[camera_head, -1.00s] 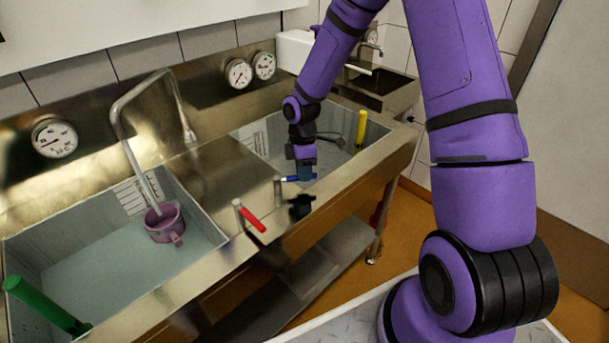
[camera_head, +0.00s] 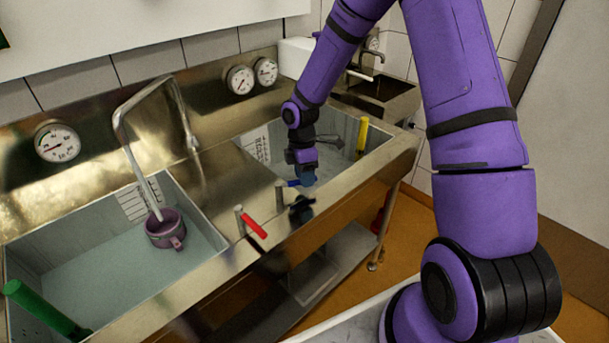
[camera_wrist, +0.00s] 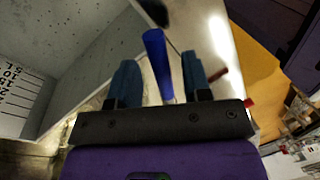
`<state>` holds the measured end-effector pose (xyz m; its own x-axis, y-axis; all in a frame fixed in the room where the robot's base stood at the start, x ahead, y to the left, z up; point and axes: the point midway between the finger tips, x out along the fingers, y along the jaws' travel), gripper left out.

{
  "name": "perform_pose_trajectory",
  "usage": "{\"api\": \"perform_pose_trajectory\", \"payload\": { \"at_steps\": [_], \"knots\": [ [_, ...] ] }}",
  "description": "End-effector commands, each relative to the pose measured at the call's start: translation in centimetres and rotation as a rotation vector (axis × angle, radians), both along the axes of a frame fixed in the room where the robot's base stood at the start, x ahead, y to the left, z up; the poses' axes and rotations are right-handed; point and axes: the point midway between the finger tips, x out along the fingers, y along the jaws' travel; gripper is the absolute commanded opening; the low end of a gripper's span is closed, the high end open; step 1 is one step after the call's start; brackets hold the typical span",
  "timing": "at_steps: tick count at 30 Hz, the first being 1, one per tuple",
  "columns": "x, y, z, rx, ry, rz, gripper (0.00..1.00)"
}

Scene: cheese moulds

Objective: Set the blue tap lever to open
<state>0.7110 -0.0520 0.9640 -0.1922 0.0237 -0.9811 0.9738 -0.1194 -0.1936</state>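The blue tap lever (camera_head: 292,183) sits on a short post (camera_head: 280,194) on the sink's front rim, left of my gripper in the head view. In the wrist view the blue lever (camera_wrist: 157,62) runs between my two blue fingers. My gripper (camera_head: 307,178) is above the front rim by the right basin. In the wrist view my gripper (camera_wrist: 160,76) is open, with gaps showing between the lever and both fingers. Whether a fingertip touches the lever is unclear. In the head view my gripper partly hides the lever's end.
A red lever (camera_head: 253,223) stands on the same rim to the left. A yellow handle (camera_head: 362,134) stands in the right basin (camera_head: 342,123).

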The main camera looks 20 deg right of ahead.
Motion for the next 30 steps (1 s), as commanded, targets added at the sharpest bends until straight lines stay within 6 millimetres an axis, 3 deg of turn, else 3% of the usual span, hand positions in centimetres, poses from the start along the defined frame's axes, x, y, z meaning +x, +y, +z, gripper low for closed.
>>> {"api": "perform_pose_trajectory", "payload": {
  "at_steps": [11, 24, 30],
  "knots": [
    [0.2, 0.0, 0.9, -0.001, -0.002, -0.002, 0.44],
    [1.7, -0.2, 8.4, -0.001, -0.003, -0.001, 0.44],
    [2.0, -0.3, 10.2, 0.000, 0.000, 0.000, 0.44]
  ]
}}
